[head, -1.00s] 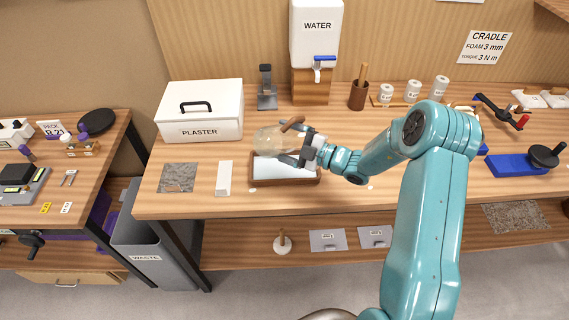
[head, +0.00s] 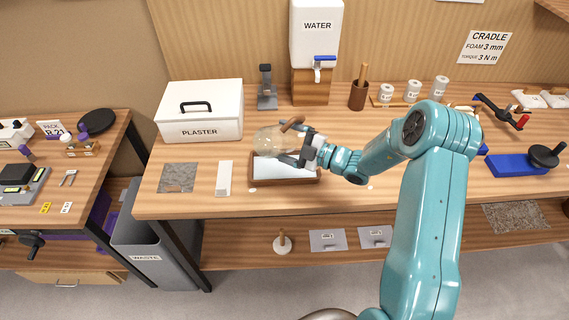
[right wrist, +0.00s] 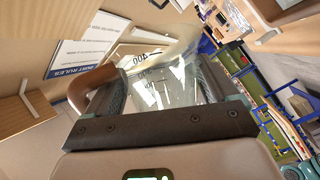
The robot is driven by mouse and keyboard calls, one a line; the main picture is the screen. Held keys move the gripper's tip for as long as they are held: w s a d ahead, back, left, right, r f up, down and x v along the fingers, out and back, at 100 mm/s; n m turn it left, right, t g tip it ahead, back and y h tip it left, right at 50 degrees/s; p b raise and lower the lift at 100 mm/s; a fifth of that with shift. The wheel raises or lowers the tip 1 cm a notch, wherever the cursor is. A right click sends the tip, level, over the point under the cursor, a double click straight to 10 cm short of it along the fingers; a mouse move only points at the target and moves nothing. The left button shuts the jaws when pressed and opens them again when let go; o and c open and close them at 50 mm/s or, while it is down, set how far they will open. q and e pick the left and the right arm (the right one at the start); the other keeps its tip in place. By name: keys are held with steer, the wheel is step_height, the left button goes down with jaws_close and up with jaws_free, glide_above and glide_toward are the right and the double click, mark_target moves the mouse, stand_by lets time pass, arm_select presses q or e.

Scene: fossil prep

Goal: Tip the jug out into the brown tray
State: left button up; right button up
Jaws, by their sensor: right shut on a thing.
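The clear jug (head: 268,141) with a brown handle (head: 291,124) is held in the air above the brown tray (head: 290,183), tilted well over to the left. My right gripper (head: 306,150) is shut on the jug from the right side. In the right wrist view the see-through jug (right wrist: 165,82) sits between the two fingers, with its brown handle (right wrist: 88,85) at the left. The tray has a pale, whitish inside, partly hidden by the jug and gripper. I cannot tell whether anything is flowing from the jug. My left gripper is not in view.
A white plaster box (head: 201,112) stands behind left of the tray. A grey mat (head: 178,177) and a white strip (head: 224,178) lie to its left. The water dispenser (head: 316,40), a phone-like stand (head: 266,90) and a brown cup (head: 358,96) stand behind.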

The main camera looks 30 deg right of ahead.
mark_target(285, 153)
stand_by(0.4)
steer(key=shift+s+a+f+n+b, duration=0.25)
steer(key=shift+a+f+n+b, duration=0.15)
steer(key=shift+n+b, duration=0.6)
steer(key=shift+s+a+n, duration=0.1)
steer(key=shift+a+n, duration=0.1)
steer(key=shift+n, duration=0.3)
steer(key=shift+a+r, duration=0.1)
steer(key=shift+r, duration=0.05)
steer(key=shift+n, duration=0.3)
steer(key=b, duration=0.1)
steer(key=f+n+b, duration=0.1)
steer(key=shift+s+a+f+n+b, duration=0.1)
steer(key=shift+s+a+n+b, duration=0.15)
steer(key=shift+a+n+b, duration=0.05)
steer(key=shift+s+a+n+b, duration=0.1)
steer(key=shift+a+n+b, duration=0.3)
steer(key=shift+n, duration=0.4)
steer(key=shift+d, duration=0.15)
